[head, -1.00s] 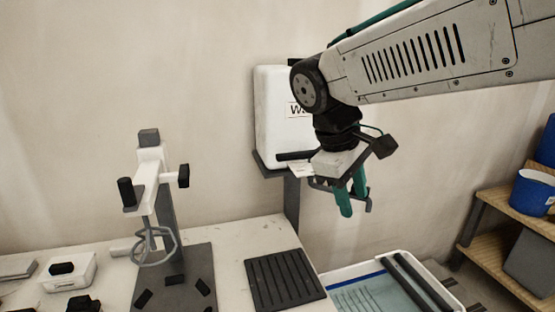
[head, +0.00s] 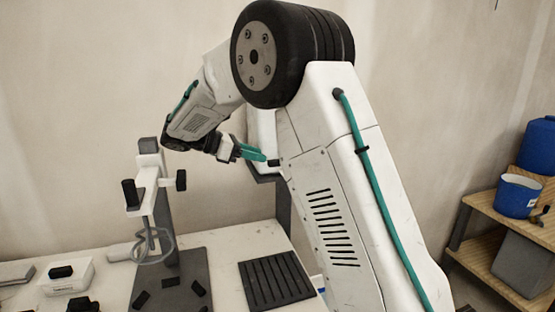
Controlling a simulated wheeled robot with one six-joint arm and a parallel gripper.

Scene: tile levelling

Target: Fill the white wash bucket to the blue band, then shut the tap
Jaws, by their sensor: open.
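The white water tank (head: 262,128) stands against the wall, mostly hidden behind my arm. A small dark part (head: 273,162) low on its front looks like the tap; its setting cannot be read. My gripper (head: 260,155) is open, with its green fingers pointing right at that dark part. I cannot tell whether they touch it. The white wash bucket (head: 318,281) shows only as a sliver left of my arm. Its water level against the blue band is hidden now.
A mixer stand (head: 163,205) and a black ribbed mat (head: 275,279) are on the pale bench. A white box (head: 66,276) lies at the left. A wooden shelf (head: 477,252) at the right holds a blue bucket (head: 518,196) and a blue drum (head: 539,147).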

